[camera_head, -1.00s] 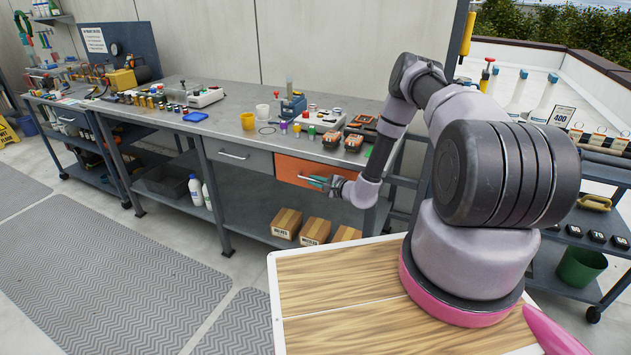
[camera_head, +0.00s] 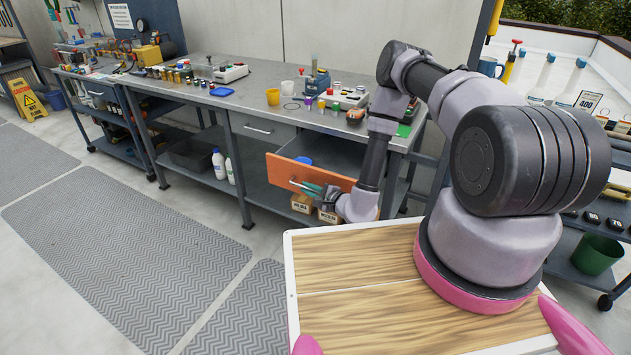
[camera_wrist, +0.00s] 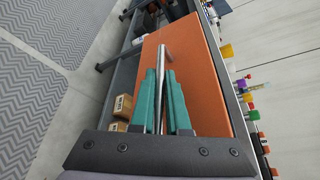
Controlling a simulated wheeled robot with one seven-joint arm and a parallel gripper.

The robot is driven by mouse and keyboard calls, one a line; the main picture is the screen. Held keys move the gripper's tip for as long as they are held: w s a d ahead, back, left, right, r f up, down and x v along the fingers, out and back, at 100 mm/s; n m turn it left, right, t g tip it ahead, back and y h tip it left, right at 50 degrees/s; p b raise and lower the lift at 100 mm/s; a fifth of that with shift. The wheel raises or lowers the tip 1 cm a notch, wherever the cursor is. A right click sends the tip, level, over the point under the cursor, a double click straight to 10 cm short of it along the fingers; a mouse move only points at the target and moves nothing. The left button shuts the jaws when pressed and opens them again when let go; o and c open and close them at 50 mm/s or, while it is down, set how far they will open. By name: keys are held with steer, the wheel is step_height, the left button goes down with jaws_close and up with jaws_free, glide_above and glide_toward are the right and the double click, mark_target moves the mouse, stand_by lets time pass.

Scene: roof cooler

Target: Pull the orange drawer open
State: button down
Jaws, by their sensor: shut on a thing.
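The orange drawer (camera_head: 283,173) in the workbench is pulled well out. Its orange front stands clear of the bench, and a blue item (camera_head: 303,160) shows inside its grey box. My gripper (camera_head: 312,189) is shut on the drawer's bar handle at the front. In the wrist view the green fingers of my gripper (camera_wrist: 162,82) close around the metal handle (camera_wrist: 163,62), with the orange front (camera_wrist: 203,85) right behind. My arm hides the right part of the drawer in the head view.
The workbench top (camera_head: 210,118) holds cups, small bottles and devices. A grey drawer (camera_head: 262,128) to the left is shut. Cardboard boxes (camera_head: 301,203) sit on the shelf below. Open floor with grey mats (camera_head: 130,240) lies in front.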

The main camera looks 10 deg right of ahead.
steer(key=shift+s+a, duration=0.5)
steer(key=shift+s, duration=0.3)
steer(key=c, duration=1.2)
jaws_free()
steer(key=v, duration=1)
steer(key=shift+s+d+r, duration=0.15)
steer(key=shift+s, duration=0.2)
steer(key=shift+w+r, duration=0.1)
